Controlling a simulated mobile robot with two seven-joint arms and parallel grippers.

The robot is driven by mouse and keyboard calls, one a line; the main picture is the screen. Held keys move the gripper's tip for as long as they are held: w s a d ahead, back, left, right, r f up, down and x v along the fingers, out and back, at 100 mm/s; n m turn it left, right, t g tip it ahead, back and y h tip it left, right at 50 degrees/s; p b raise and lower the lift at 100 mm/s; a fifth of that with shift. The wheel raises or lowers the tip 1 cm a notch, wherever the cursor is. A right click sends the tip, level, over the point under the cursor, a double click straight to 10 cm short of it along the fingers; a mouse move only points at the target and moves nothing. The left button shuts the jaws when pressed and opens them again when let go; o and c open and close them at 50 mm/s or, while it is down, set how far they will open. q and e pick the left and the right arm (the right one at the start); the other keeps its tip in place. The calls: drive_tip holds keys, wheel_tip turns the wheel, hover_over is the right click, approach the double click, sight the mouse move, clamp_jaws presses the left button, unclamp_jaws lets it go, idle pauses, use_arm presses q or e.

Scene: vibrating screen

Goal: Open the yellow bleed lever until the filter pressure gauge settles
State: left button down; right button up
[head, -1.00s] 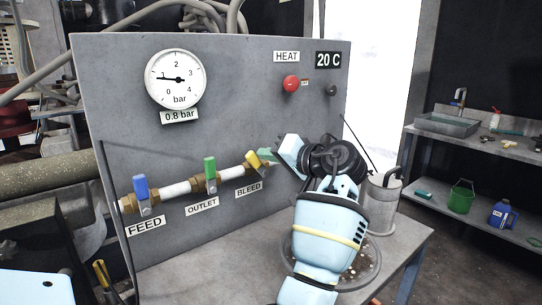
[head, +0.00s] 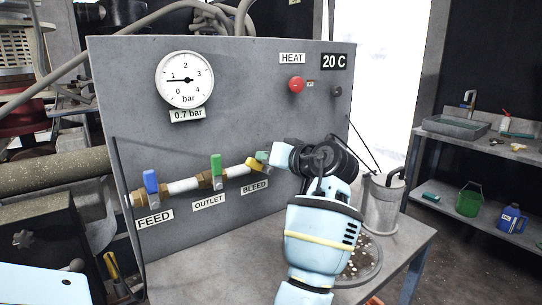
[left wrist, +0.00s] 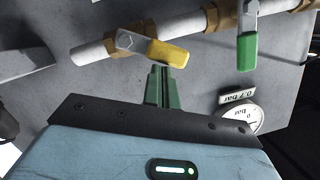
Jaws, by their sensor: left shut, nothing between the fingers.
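The yellow bleed lever (head: 257,163) sits at the right end of the pipe, above the BLEED label. It lies tilted, nearer to the pipe's line than the upright blue and green levers. The left wrist view shows it (left wrist: 168,53) just beyond my fingertips. My left gripper (head: 263,156) is shut and empty, its green fingertips right at the lever; I cannot tell whether they touch it. It also shows in the left wrist view (left wrist: 165,70). The pressure gauge (head: 184,80) has its needle near 1; its display (head: 187,115) reads 0.7 bar. My right gripper is not in view.
The blue feed lever (head: 151,182) and green outlet lever (head: 216,165) stand on the same pipe. A metal can (head: 382,205) stands right of my arm. The bench top (head: 215,270) is clear at the front left.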

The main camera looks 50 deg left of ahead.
use_arm(q)
drive_tip(key=shift+s+a+f+n+t, duration=0.1)
drive_tip(key=shift+s+f+n+t, duration=0.25)
drive_tip(key=shift+s+n, duration=0.3)
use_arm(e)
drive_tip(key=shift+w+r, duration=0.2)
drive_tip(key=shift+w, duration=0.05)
use_arm(q)
drive_tip(key=shift+f, duration=0.15)
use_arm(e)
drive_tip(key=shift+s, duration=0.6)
